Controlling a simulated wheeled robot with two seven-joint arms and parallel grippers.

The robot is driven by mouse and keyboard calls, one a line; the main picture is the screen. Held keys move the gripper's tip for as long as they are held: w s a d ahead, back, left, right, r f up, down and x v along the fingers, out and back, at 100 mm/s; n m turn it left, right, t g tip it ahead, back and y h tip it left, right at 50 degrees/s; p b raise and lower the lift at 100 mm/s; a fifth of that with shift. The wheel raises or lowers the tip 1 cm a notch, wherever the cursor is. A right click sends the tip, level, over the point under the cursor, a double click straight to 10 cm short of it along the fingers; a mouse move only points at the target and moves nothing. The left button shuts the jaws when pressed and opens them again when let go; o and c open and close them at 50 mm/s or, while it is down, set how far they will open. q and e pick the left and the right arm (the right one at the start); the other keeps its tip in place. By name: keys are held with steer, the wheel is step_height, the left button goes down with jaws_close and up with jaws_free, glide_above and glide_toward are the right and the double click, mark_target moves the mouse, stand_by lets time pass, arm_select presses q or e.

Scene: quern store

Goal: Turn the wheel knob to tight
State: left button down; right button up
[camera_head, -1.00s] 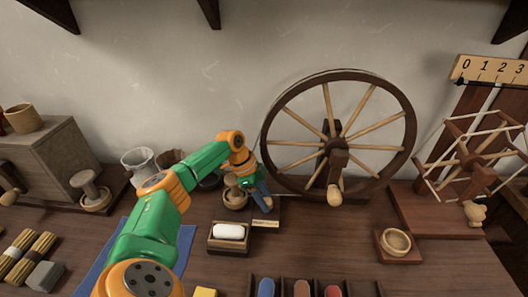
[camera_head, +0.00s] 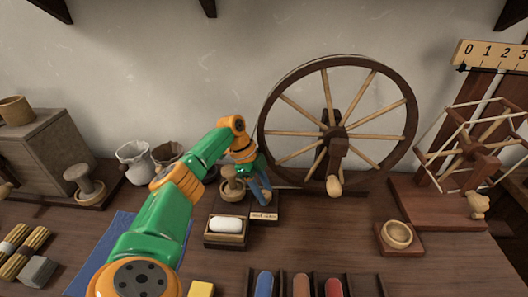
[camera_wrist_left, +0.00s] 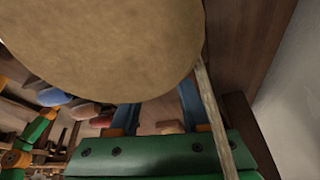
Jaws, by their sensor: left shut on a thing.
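My left gripper (camera_head: 261,194) reaches down at the small dark board with a pale label (camera_head: 264,216), left of the spinning wheel (camera_head: 335,132). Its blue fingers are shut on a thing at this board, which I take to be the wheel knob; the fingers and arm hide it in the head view. The label's writing is too small to read. In the left wrist view, a large tan round surface (camera_wrist_left: 110,45) covers the tips of the blue fingers (camera_wrist_left: 158,112), so the grip itself is hidden. My right gripper is not in view.
A mushroom-shaped wooden piece (camera_head: 232,185) stands close left of the gripper. A tray with a white roll (camera_head: 226,225) lies in front. A wooden bowl (camera_head: 397,235) and a yarn reel (camera_head: 475,150) stand to the right. Bare table lies between label and bowl.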

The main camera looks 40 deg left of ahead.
arm_select(q)
steer(key=shift+c, duration=1.8)
jaws_free()
steer(key=shift+s+a+f, duration=0.1)
steer(key=shift+s+f, duration=0.05)
steer(key=v, duration=0.7)
